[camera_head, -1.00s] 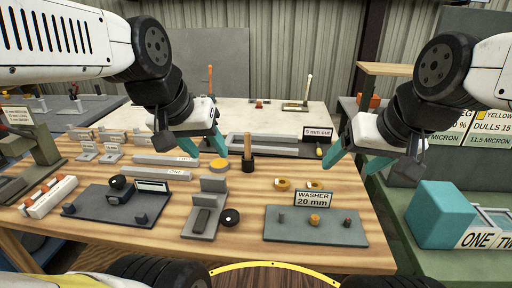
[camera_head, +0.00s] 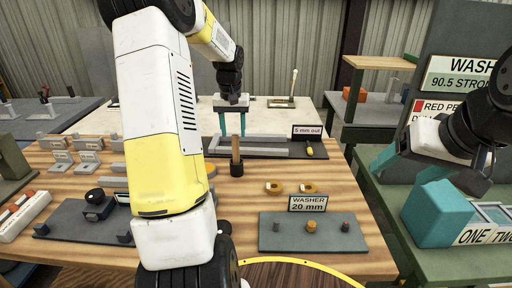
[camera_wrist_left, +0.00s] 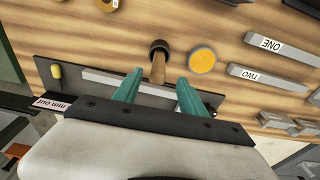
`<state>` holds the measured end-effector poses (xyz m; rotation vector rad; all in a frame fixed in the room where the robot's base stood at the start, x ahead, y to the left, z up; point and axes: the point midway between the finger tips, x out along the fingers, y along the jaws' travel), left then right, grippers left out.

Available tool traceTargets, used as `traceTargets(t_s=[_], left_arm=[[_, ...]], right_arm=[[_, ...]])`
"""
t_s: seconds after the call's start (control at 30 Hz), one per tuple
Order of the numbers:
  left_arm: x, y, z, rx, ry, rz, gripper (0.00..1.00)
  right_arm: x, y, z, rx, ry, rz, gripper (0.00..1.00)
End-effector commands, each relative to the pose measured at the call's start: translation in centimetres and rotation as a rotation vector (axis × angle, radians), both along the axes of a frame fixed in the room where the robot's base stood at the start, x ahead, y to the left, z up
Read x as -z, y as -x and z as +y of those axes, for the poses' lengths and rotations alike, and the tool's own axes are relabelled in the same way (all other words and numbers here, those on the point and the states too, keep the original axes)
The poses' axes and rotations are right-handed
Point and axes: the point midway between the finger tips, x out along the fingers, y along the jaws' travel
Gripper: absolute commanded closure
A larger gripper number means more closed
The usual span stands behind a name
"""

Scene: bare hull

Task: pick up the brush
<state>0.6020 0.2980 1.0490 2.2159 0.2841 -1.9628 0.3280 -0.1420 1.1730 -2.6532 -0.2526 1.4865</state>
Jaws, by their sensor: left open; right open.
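What looks like the brush is a wooden handle (camera_head: 236,147) standing upright in a small black round cup (camera_head: 236,169) on the wooden table; no bristles show. My left gripper (camera_head: 232,123) is open, its teal fingers pointing down just behind and above the handle in the head view. In the left wrist view the handle (camera_wrist_left: 158,68) shows between the two open fingertips (camera_wrist_left: 157,82); I cannot tell whether they touch it. My right gripper (camera_head: 405,165) is open and empty at the right, above the teal box.
A grey tray with long bars (camera_head: 265,142) lies behind the cup. Two yellow washers (camera_head: 290,187) and a "WASHER 20 mm" plate (camera_head: 315,232) lie in front right. A teal box (camera_head: 436,213) stands on the green bench. My left arm hides the table's middle left.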

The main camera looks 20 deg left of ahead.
Motion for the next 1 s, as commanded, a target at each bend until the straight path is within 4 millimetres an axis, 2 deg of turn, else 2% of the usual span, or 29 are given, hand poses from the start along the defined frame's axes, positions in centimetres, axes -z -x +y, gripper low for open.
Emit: traceTargets(t_s=[0.33,0.53,0.63,0.8,0.83,1.0], left_arm=[[3.5,-0.4,-0.1,0.0,0.002,0.004,0.51],[6.5,-0.9,-0.2,0.001,0.003,0.002,0.51],[7.2,-1.0,-0.2,0.001,0.001,0.002,0.51],[7.2,-1.0,-0.2,0.001,0.001,0.0,0.51],[7.2,-1.0,-0.2,0.0,0.001,0.0,0.53],[7.2,-1.0,-0.2,0.001,0.001,0.0,0.86]], right_arm=[[0.0,0.0,0.0,0.0,0.0,0.0,0.25],[0.0,0.0,0.0,0.0,0.0,0.0,0.25],[0.0,0.0,0.0,0.0,0.0,0.0,0.25],[0.0,0.0,0.0,0.0,0.0,0.0,0.25],[0.0,0.0,0.0,0.0,0.0,0.0,0.25],[0.0,0.0,0.0,0.0,0.0,0.0,0.25]])
